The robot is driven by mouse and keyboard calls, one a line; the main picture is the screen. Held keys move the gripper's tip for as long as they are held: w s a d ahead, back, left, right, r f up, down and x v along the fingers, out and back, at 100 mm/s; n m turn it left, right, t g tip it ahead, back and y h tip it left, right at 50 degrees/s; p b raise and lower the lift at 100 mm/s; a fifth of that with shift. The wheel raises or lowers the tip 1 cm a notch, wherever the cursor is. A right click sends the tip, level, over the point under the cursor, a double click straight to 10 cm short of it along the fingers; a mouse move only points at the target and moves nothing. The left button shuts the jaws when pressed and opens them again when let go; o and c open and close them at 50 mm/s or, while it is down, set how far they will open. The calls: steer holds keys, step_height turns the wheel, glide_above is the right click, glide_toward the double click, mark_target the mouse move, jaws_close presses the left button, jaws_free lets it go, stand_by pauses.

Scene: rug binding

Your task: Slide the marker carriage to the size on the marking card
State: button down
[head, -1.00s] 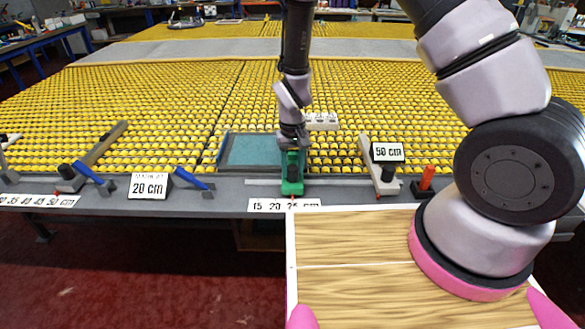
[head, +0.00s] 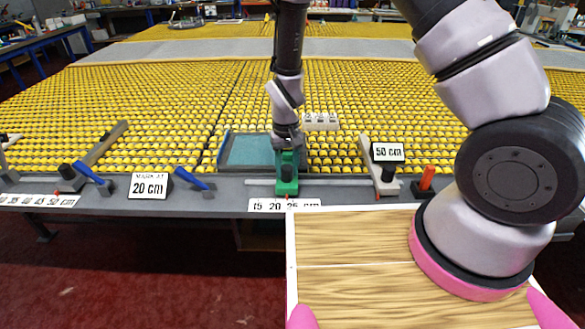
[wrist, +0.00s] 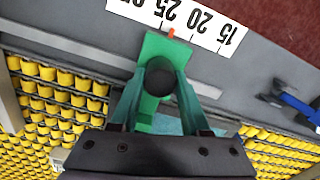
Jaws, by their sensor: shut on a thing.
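The marker carriage (head: 288,188) is a green block with a black upright knob and a small red pointer, on a rail at the table's front edge. My gripper (wrist: 160,82) is shut on the carriage's knob, one finger on each side. In the wrist view the carriage (wrist: 155,46) has its red pointer by the scale strip (wrist: 195,22), between the 20 and 25 figures and nearer 25. The strip also shows in the head view (head: 268,204), partly covered at its right. The marking card (head: 149,186) reads 20 cm.
A blue-handled tool (head: 189,179) lies left of the rail. A second card (head: 388,152) reads 50 cm, by a pale bar with a black knob (head: 388,172). An orange peg (head: 427,177) stands further right. A wood-grained board (head: 355,240) fills the lower front.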

steer(key=a, duration=0.3)
steer(key=shift+w+a, duration=0.1)
steer(key=shift+a, duration=0.1)
steer(key=shift+c, duration=1.9)
jaws_free()
step_height(320, 180, up, 11)
